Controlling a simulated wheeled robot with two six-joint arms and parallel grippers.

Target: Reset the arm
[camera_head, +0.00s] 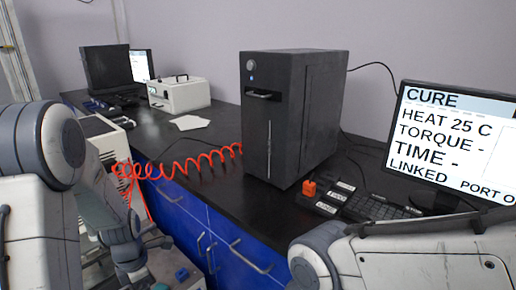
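My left arm comes in from the left edge, folded, with its links bending down toward the bottom of the head view. My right arm lies across the bottom right corner, close to the camera. I cannot make out the fingers of either gripper; both are out of the picture or hidden. Nothing is seen held.
A dark bench (222,116) with blue cabinets (235,245) runs across. On it stand a black tower machine (290,120), a monitor (450,140) reading "CURE", a keyboard (375,205) and a white box (180,95). An orange coiled hose (190,167) hangs near my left arm.

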